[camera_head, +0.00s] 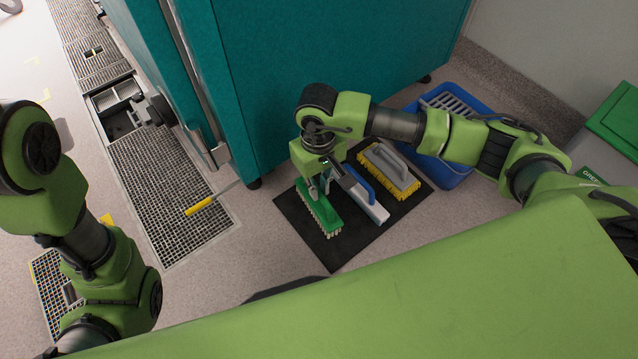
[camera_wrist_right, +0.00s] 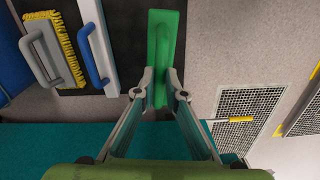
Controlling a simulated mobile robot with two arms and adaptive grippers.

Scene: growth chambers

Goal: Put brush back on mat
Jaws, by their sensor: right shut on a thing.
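My right gripper (camera_head: 322,186) is shut on a green brush (camera_head: 322,212) with pale bristles. The brush is over the left part of the black mat (camera_head: 345,245); whether its bristles touch the mat I cannot tell. In the right wrist view the green brush (camera_wrist_right: 163,50) lies lengthwise between the fingers of my right gripper (camera_wrist_right: 160,92).
A blue crate (camera_head: 458,178) stands beyond the mat's right side. A teal cabinet (camera_head: 320,60) rises behind the mat. A green bin (camera_head: 615,115) stands far right.

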